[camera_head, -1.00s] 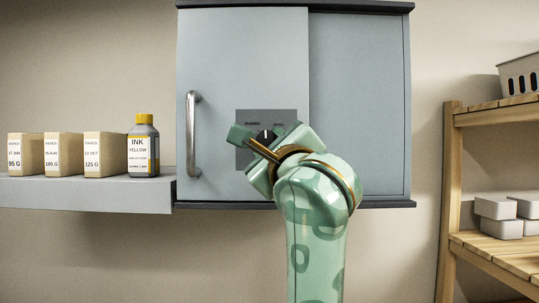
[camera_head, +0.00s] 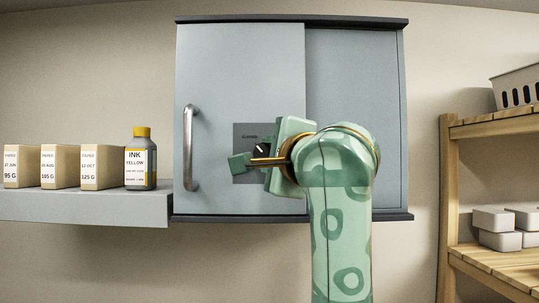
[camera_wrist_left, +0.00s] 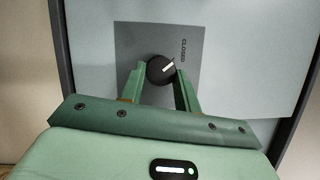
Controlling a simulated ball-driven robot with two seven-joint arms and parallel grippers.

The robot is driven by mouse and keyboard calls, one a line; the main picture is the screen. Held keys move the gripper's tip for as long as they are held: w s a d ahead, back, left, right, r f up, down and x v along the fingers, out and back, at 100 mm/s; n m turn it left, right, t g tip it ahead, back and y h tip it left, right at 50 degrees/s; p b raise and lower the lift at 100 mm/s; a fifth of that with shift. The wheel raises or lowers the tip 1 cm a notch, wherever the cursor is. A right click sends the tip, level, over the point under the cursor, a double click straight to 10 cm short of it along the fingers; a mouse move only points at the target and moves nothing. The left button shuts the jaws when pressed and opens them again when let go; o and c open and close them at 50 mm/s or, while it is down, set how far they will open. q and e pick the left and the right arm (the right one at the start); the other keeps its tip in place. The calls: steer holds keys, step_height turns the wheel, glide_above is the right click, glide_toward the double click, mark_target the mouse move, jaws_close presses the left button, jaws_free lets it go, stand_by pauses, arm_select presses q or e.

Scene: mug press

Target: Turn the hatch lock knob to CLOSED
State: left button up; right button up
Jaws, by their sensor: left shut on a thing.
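The hatch lock knob (camera_head: 262,149) is small, round and black with a white pointer mark. It sits on a dark grey plate (camera_head: 242,142) on the cabinet's left door. In the left wrist view the knob (camera_wrist_left: 160,69) lies between the green fingers of my left gripper (camera_wrist_left: 160,78), which is shut on it. The white mark there points up and right, toward the CLOSED lettering (camera_wrist_left: 183,51). In the head view my left gripper (camera_head: 256,160) reaches the knob from the right and hides part of the plate. My right gripper is not in view.
A vertical metal handle (camera_head: 190,148) is left of the plate on the grey cabinet (camera_head: 355,120). A shelf (camera_head: 85,207) on the left holds several paper boxes (camera_head: 96,167) and an ink bottle (camera_head: 140,160). A wooden rack (camera_head: 447,200) stands at right.

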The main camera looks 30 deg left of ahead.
arm_select(q)
steer(key=shift+f, duration=0.1)
stand_by(0.3)
steer(key=o, duration=1)
steer(key=b+v, duration=0.1)
steer(key=v, duration=1.5)
steer(key=shift+s+d, duration=0.15)
